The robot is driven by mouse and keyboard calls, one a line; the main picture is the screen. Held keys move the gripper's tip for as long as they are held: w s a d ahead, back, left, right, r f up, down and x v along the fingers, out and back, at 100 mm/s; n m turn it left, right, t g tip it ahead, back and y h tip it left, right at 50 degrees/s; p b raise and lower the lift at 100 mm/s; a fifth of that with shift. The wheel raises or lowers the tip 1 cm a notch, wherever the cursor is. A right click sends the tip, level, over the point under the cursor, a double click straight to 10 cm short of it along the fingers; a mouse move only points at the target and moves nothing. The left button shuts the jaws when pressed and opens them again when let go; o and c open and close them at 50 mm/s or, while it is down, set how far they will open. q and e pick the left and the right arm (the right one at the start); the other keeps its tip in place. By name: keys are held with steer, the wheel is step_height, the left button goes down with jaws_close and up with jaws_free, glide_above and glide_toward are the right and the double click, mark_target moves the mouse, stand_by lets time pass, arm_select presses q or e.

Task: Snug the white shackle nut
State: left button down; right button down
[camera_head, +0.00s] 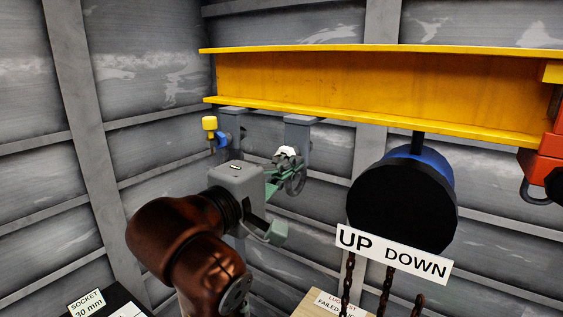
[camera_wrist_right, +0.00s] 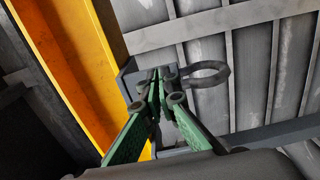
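The white shackle nut (camera_head: 287,152) shows in the head view on the grey hardware of the right-hand hanger below the yellow beam. My right gripper (camera_head: 291,172) reaches up to this hardware, its green fingertips just below the white nut. In the right wrist view the fingers (camera_wrist_right: 156,88) come together in front of the grey bracket, with little gap. I see no white nut between them there, and contact is unclear. A dark shackle ring (camera_wrist_right: 208,75) stands beside the fingertips. My left gripper is not in view.
The yellow beam (camera_head: 370,95) runs above. A yellow piece (camera_head: 210,123) sits at the left hanger. A black-and-blue hoist (camera_head: 403,205) with an UP/DOWN sign (camera_head: 393,254) and chains hangs to the right. A socket label (camera_head: 86,303) lies at lower left.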

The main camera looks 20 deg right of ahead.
steer(key=shift+w+a+f, duration=0.1)
steer(key=shift+f, duration=0.45)
steer(key=shift+f+b, duration=0.2)
steer(key=shift+b, duration=0.3)
steer(key=b+v, duration=0.1)
steer(key=v, duration=0.5)
steer(key=shift+s+d, duration=0.2)
steer(key=shift+s, duration=0.05)
steer(key=shift+r, duration=0.1)
